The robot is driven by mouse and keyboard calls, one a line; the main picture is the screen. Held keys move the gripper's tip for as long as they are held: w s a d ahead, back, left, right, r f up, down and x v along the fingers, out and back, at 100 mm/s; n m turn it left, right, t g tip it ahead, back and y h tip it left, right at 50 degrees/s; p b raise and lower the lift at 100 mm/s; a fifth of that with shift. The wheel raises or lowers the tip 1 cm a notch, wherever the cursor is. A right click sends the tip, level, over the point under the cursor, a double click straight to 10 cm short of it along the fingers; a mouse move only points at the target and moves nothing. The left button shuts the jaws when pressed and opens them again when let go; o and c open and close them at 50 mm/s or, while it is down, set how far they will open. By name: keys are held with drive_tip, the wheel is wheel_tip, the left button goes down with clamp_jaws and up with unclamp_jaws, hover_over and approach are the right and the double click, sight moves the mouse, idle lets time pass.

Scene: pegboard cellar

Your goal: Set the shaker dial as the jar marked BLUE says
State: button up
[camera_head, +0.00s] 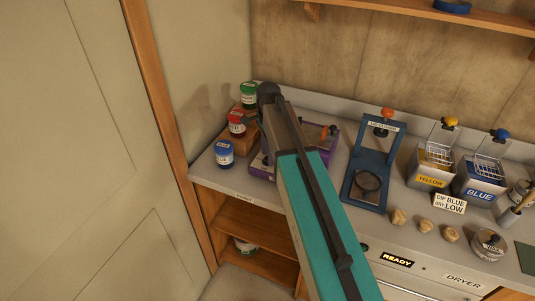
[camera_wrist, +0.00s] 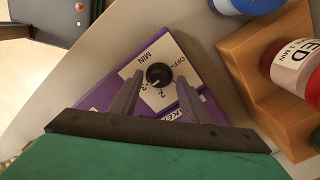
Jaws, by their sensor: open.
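The purple shaker (camera_head: 259,168) stands on the counter, partly hidden behind my arm in the head view. In the wrist view the purple shaker (camera_wrist: 192,58) carries a white dial face marked MIN, OFF and numbers. Its round black dial knob (camera_wrist: 159,74) is in the middle; I cannot tell surely where it points. My gripper (camera_wrist: 159,80) is open, its fingertips on either side of the knob, with nothing visibly held. The jar with the blue lid (camera_head: 224,153) stands left of the shaker; its label is too small to read. It is cut off in the wrist view (camera_wrist: 236,6).
A red jar (camera_head: 237,127) and a green-lidded jar (camera_head: 248,95) stand on wooden steps (camera_wrist: 262,65) beside the shaker. The red jar's label (camera_wrist: 298,65) is partly readable. A blue lid-clamp stand (camera_head: 367,180), YELLOW (camera_head: 430,180) and BLUE (camera_head: 479,193) tanks stand to the right.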

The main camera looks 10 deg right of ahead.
wheel_tip(320, 180, up, 14)
drive_tip(key=b, duration=0.3)
drive_tip(key=shift+f, duration=0.2)
idle(0.5)
